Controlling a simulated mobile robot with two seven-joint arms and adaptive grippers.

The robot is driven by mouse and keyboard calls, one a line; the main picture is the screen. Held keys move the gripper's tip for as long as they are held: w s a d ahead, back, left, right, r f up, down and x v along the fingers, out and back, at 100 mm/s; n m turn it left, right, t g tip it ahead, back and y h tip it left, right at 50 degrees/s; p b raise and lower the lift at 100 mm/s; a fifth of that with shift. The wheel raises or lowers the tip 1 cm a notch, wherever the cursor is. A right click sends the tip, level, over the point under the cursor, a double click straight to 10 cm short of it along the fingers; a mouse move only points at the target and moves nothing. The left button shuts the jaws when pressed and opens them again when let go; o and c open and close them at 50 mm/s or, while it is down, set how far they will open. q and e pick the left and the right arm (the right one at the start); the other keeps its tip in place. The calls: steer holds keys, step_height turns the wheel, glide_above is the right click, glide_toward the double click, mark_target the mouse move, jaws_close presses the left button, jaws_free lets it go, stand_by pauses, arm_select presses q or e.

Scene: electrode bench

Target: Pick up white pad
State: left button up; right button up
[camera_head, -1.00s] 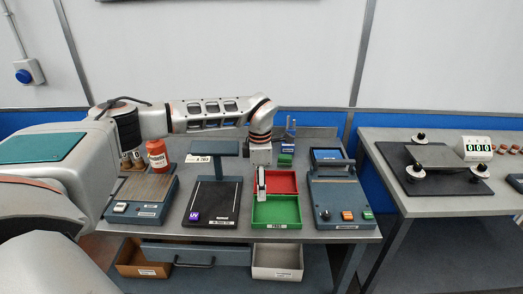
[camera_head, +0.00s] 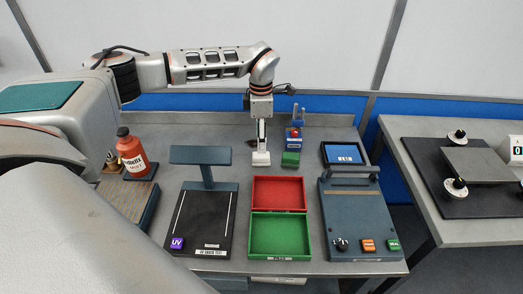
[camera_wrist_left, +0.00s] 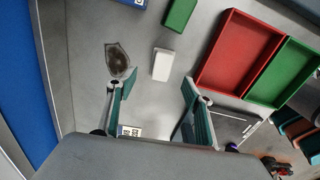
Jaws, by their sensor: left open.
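The white pad (camera_wrist_left: 163,64) lies flat on the grey bench top, between a dark patch and the red tray. In the head view it shows as a small white block (camera_head: 261,158) just behind the red tray. My left gripper (camera_wrist_left: 151,83) is open and empty, its two green-lined fingers spread wide. In the wrist view the pad appears beyond the fingertips, between their lines. In the head view the gripper (camera_head: 261,140) hangs pointing down over the pad and partly covers it. I cannot tell the exact height gap. My right gripper is not in view.
A red tray (camera_head: 278,178) and green tray (camera_head: 281,255) stand in front of the pad. A green block (camera_head: 290,159) lies to its right. The UV lamp stand (camera_head: 201,155) is front left, the control box (camera_head: 352,215) front right. A dark patch (camera_wrist_left: 118,60) is beside the pad.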

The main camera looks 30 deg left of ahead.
mark_target(261, 155)
arm_select(q)
steer(key=shift+s+f, duration=0.15)
steer(key=shift+f, duration=1.35)
steer(key=shift+d+f, duration=0.1)
steer(key=shift+f, duration=2.25)
steer(key=c, duration=1.2)
